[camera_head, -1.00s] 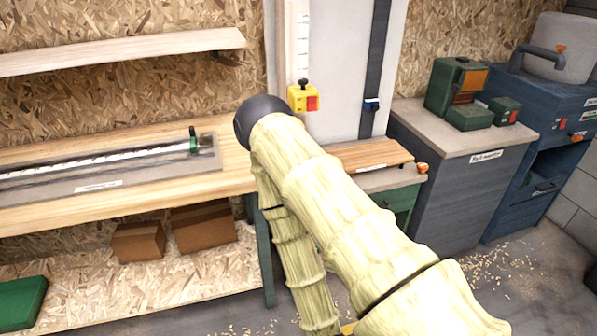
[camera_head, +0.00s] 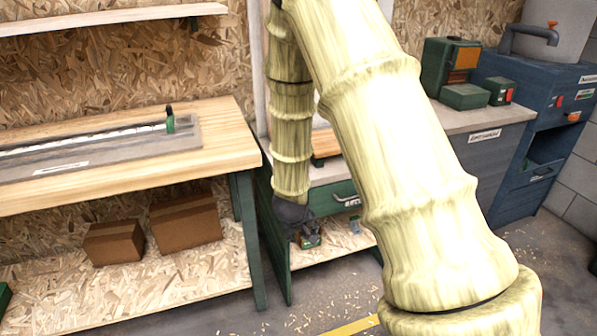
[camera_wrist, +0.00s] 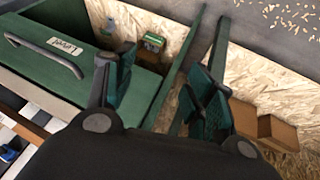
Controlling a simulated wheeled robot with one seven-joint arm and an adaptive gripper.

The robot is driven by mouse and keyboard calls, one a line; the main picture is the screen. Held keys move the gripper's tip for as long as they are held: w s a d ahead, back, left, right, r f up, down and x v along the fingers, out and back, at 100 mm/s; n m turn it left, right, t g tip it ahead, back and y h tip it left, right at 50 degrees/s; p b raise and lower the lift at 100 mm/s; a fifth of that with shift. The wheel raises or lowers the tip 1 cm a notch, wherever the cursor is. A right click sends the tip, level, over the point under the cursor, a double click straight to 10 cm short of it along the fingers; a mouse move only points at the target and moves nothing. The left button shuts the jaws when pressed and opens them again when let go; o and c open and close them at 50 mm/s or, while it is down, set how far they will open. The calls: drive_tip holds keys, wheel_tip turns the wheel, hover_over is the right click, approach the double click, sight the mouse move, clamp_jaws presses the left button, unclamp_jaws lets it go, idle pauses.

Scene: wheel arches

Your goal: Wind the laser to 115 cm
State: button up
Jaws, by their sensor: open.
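I cannot tell for certain which thing is the laser. A pale graduated scale (camera_head: 80,141) lies along a grey board on the wooden bench, with a small green slider (camera_head: 170,124) with a black top near its right end. The numbers on the scale are too small to read. The yellow and red block on the upright scale is hidden behind my arm. My gripper (camera_head: 309,232) points down in front of the green-drawered cabinet. In the wrist view my gripper (camera_wrist: 165,78) is open, its green-padded fingers apart with nothing between them.
A green drawer front with a handle (camera_wrist: 45,57) is close to my gripper. Below it, a small green box (camera_wrist: 152,42) stands on the chipboard shelf. Two cardboard boxes (camera_head: 186,222) sit under the bench. Blue and grey cabinets (camera_head: 490,140) stand at the right. The floor in front has some free room.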

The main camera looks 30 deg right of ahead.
drive_tip(key=w+d+r+m+t+b, duration=0.15)
drive_tip(key=w+d+r+b, duration=0.35)
drive_tip(key=r, duration=0.5)
drive_tip(key=w+d+r+m+t+b, duration=0.1)
drive_tip(key=w+d+r+t+b, duration=0.1)
drive_tip(key=w+r+b, duration=0.5)
drive_tip(key=x, duration=0.3)
drive_tip(key=b+x, duration=0.1)
drive_tip(key=x, duration=0.2)
drive_tip(key=r+x, duration=0.1)
drive_tip(key=x, duration=0.2)
drive_tip(key=shift+w+d+b, duration=0.35)
drive_tip(key=c, duration=0.7)
